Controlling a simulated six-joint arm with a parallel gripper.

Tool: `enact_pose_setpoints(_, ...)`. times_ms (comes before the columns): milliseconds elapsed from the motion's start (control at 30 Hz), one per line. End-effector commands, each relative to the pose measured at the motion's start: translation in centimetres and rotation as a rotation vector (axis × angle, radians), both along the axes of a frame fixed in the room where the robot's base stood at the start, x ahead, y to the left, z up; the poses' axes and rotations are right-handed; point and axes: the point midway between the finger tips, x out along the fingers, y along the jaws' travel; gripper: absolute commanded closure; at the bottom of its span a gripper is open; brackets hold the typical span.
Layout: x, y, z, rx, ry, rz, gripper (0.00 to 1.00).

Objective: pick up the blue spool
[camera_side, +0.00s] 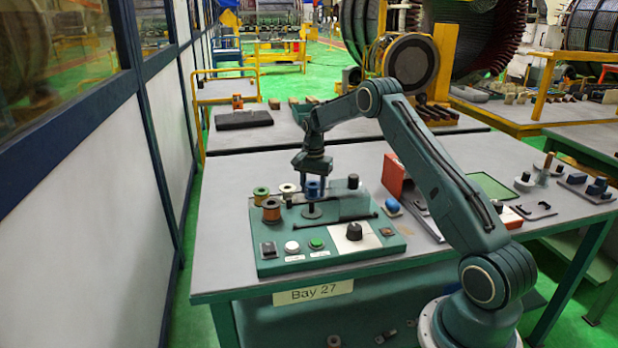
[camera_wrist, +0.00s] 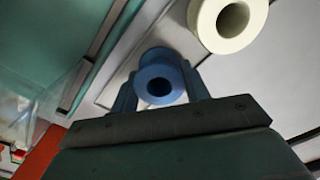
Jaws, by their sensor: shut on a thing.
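The blue spool (camera_side: 313,188) is at my gripper (camera_side: 314,181) in the side view, above the back part of the green panel (camera_side: 330,262). In the wrist view the blue spool (camera_wrist: 160,78) sits between the two fingers of my gripper (camera_wrist: 158,88), its round end and dark bore facing the camera. My gripper is shut on the spool. Whether the spool touches what lies beneath it cannot be told.
A white spool (camera_wrist: 228,22) is close beside it in the wrist view. Black knobs (camera_side: 353,181) and an orange-red box (camera_side: 394,177) are to the right. The bench's left side is clear.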

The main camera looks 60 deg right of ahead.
Motion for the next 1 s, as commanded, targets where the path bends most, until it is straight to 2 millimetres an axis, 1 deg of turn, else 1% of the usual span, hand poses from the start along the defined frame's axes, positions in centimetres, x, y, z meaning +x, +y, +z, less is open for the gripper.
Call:
enact_pose_setpoints(167,0.1,0.0,1.0,-0.001,-0.003,0.0,0.77)
enact_pose_setpoints(267,0.1,0.0,2.0,-0.002,-0.002,0.0,0.77)
enact_pose_setpoints(367,0.1,0.0,3.4,-0.002,-0.004,0.0,0.77)
enact_pose_setpoints(567,0.1,-0.1,7.2,-0.003,-0.005,0.0,0.77)
enact_pose_setpoints(800,0.1,-0.1,12.6,-0.003,-0.006,0.0,0.77)
enact_pose_setpoints(1000,0.1,0.0,16.5,-0.002,-0.003,0.0,0.77)
